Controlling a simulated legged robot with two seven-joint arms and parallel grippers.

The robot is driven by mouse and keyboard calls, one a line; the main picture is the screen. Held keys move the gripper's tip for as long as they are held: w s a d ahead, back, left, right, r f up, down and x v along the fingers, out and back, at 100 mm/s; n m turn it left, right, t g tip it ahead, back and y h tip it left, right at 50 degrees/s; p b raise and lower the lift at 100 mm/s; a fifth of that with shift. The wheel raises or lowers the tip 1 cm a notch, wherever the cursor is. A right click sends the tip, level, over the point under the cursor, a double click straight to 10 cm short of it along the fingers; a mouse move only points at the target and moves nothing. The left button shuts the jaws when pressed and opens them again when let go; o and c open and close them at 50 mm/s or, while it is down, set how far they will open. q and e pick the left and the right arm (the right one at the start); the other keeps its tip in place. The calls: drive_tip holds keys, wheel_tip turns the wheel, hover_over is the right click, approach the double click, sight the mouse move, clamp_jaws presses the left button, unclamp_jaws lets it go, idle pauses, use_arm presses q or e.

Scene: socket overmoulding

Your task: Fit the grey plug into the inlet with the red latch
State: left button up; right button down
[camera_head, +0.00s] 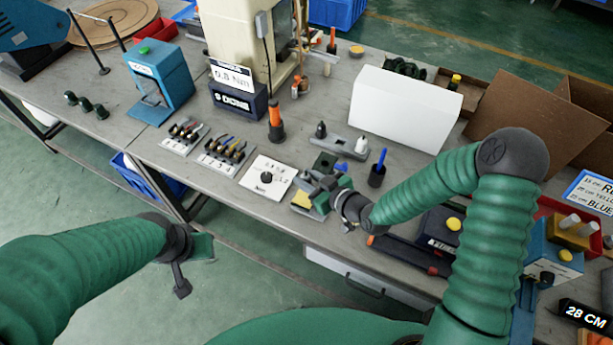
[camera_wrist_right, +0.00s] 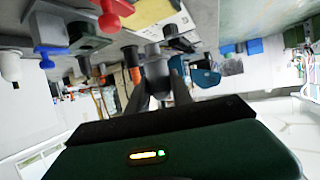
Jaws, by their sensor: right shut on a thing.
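In the right wrist view my right gripper (camera_wrist_right: 157,82) is shut on a grey plug (camera_wrist_right: 155,62), which is held between the fingertips. A red part (camera_wrist_right: 113,12), likely the latch, shows beyond the plug, close to a dark green block (camera_wrist_right: 88,36). The inlet opening is not clear, and I cannot tell whether the plug touches it. My left gripper (camera_head: 192,268) is open and empty, in front of the bench.
A grey plate (camera_head: 338,145) with a black and a white peg lies behind my right gripper. A black cup (camera_head: 376,177) with a blue stick stands to its right. A white dial card (camera_head: 266,178) lies left. A large white box (camera_head: 405,108) stands behind.

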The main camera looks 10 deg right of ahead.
drive_tip(key=shift+f+b, duration=0.8)
drive_tip(key=shift+f, duration=0.6)
drive_tip(key=shift+f+b, duration=1.2)
drive_tip(key=shift+f, duration=0.25)
drive_tip(key=c, duration=1.1)
unclamp_jaws()
drive_tip(key=shift+o, duration=0.2)
drive_tip(key=shift+r, duration=0.1)
drive_tip(key=p+v, duration=0.8)
drive_tip(key=v, duration=0.8)
drive_tip(key=shift+s+d, duration=0.25)
drive_tip(key=shift+s, duration=0.1)
